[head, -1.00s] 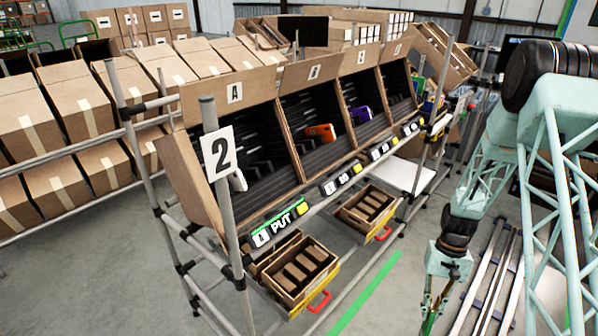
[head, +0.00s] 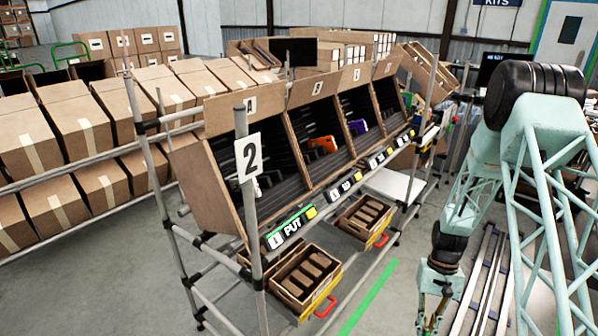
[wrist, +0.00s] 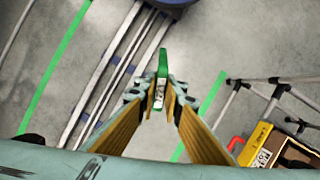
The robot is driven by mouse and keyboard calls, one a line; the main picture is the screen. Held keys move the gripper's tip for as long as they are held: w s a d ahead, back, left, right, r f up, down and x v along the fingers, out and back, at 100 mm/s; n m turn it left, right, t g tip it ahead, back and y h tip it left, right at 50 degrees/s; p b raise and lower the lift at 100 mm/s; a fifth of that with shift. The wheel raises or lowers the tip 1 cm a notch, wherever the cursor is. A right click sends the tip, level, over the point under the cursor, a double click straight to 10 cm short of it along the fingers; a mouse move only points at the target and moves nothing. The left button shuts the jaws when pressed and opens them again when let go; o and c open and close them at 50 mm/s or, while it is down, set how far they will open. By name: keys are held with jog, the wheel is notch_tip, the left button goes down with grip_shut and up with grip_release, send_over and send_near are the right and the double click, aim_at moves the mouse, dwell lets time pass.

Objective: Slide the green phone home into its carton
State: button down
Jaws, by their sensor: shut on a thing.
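The green phone (wrist: 162,62) is pinched edge-on between the two fingertips of my gripper (wrist: 160,90) in the wrist view. It points away from the wrist, over open floor. In the head view my gripper (head: 430,318) hangs low at the bottom right, to the right of the rack and apart from it; the phone cannot be made out there. The tilted carton marked A (head: 225,115) is the nearest of a row on the rack. Its dark slotted inside looks empty of phones. A green-lit PUT display (head: 291,228) sits below its front edge.
An orange phone (head: 322,144) and a purple phone (head: 357,127) stand in the neighbouring cartons. Small drawers (head: 303,277) jut out below. Floor between rack and my arm is clear.

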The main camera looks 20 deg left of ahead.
jog(key=shift+a, duration=0.1)
dwell(0.3)
jog(key=w+a+r+m+y+p, duration=0.2)
jog(key=a+r+m+y, duration=0.3)
jog(key=a+r, duration=0.75)
jog(key=w+a+r+m+y+p, duration=0.1)
jog(key=a+r+m+y+p, duration=0.1)
jog(key=a+r+m, duration=1.05)
jog(key=w+a+r+m+t+y+p, duration=0.1)
jog(key=w+a+r+m+t+y, duration=0.1)
jog(key=a+r, duration=0.7)
jog(key=w+a+r+m+t+y+p, duration=0.1)
jog(key=w+a+r+m+t, duration=0.2)
jog(key=a+r, duration=0.7)
notch_tip(320, 180, up, 3)
jog(key=w+t, duration=0.2)
jog(key=t, duration=0.1)
jog(key=shift+a+y+p, duration=0.15)
jog(key=shift+y+p, duration=0.15)
jog(key=shift+y, duration=0.1)
jog(key=shift+w+a+f, duration=0.1)
jog(key=shift+a+f, duration=0.1)
jog(key=shift+f, duration=0.1)
jog(key=x, duration=0.4)
jog(key=shift+d, duration=0.1)
